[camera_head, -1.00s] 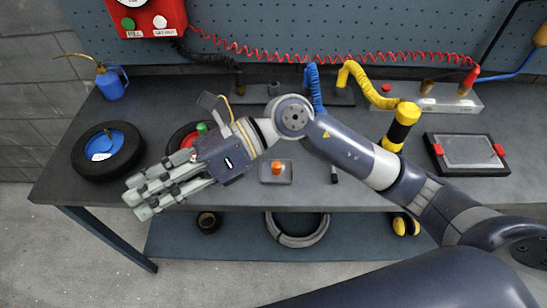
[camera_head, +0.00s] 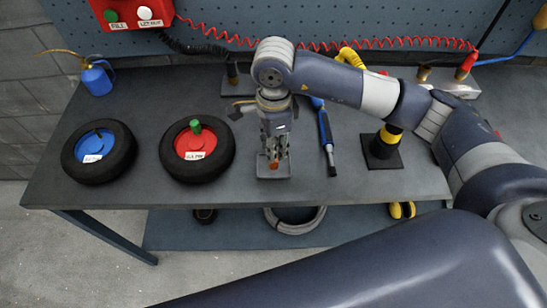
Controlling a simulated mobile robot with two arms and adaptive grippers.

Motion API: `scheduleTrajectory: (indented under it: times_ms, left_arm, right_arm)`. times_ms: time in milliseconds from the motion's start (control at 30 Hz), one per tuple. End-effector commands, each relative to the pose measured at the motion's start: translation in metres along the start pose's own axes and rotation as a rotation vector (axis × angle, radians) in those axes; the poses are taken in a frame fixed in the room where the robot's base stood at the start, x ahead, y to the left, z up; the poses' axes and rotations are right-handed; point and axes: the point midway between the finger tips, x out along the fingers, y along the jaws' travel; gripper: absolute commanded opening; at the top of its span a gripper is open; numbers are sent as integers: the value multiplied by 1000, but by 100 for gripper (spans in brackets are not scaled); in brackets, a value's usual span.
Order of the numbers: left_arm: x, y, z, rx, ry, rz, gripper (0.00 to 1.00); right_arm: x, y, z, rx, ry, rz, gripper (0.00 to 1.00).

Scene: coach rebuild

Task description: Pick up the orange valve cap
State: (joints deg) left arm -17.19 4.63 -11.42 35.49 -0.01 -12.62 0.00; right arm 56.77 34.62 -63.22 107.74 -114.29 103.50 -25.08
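The orange valve cap (camera_head: 274,165) shows as a small orange patch at the tips of my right gripper, over the small grey tray (camera_head: 263,172) near the bench's front edge. My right gripper (camera_head: 275,158) points down at the tray with its fingers at the cap. The fingers hide part of the cap, and I cannot tell whether they have closed on it or whether it still rests on the tray. My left gripper is not in view.
On the bench (camera_head: 140,193), a blue-hubbed wheel (camera_head: 68,163) and a red-hubbed wheel (camera_head: 168,163) with a green cap (camera_head: 195,127) lie to the left. A blue-handled tool (camera_head: 325,140) and a black-and-yellow stand (camera_head: 384,150) are to the right.

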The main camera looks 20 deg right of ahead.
Motion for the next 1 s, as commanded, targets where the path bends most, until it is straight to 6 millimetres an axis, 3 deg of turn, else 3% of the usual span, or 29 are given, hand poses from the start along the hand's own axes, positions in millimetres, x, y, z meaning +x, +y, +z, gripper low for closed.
scheduleTrajectory:
  times_ms: [167, 333, 500, 767, 867, 1000]
  left_arm:
    - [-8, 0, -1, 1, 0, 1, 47]
    - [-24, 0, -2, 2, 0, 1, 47]
    - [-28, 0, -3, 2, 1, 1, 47]
    - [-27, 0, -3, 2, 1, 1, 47]
    - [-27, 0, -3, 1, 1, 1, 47]
    - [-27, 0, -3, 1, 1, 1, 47]
  right_arm:
    - [11, 1, 1, -1, -1, 3, 25]
    - [33, 0, 2, 0, -1, 6, 25]
    - [54, -1, 3, -2, -1, 2, 25]
    - [58, -1, 2, -2, -2, 0, 25]
    - [58, -1, 2, -2, -2, 0, 7]
    - [58, -1, 2, -2, -2, 0, 6]
